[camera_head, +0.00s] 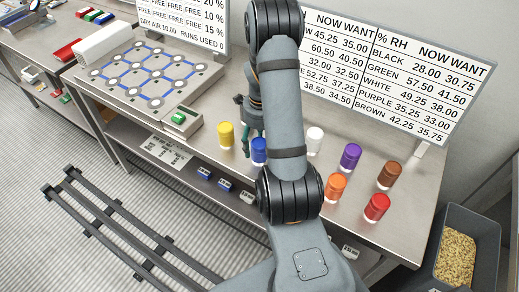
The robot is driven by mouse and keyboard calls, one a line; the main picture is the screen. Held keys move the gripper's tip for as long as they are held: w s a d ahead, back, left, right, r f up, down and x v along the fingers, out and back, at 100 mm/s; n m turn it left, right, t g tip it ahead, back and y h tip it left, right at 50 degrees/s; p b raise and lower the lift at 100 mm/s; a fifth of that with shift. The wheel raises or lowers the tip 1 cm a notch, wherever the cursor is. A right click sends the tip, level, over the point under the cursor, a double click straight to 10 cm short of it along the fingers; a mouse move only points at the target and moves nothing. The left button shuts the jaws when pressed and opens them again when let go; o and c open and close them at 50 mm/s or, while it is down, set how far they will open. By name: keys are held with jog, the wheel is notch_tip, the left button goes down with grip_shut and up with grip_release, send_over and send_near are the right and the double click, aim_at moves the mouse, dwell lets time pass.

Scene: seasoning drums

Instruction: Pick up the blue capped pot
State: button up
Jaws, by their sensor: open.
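The blue capped pot (259,151) stands upright on the metal bench, just left of my arm's lower joint. My gripper (247,140) is behind and above the pot, partly hidden by my own arm. One dark finger shows close to the left side of the blue pot. Whether it touches the pot cannot be told from this view. The gripper is open, and the pot still rests on the bench.
A yellow pot (226,135) stands to the left. White (314,140), purple (350,156), orange (335,187), brown (389,175) and red (376,207) pots stand to the right. A grid board (150,76) lies left, sign boards (420,85) behind. A grey bin (484,240) holds pellets.

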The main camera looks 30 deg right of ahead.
jog(key=f, duration=0.1)
jog(key=f+p, duration=0.1)
jog(key=f, duration=0.1)
jog(key=shift+w+a+f, duration=0.1)
jog(key=shift+w+f, duration=0.1)
jog(key=shift+w, duration=0.2)
jog(key=shift+f, duration=0.3)
jog(key=shift+c, duration=0.6)
jog(key=c, duration=1.3)
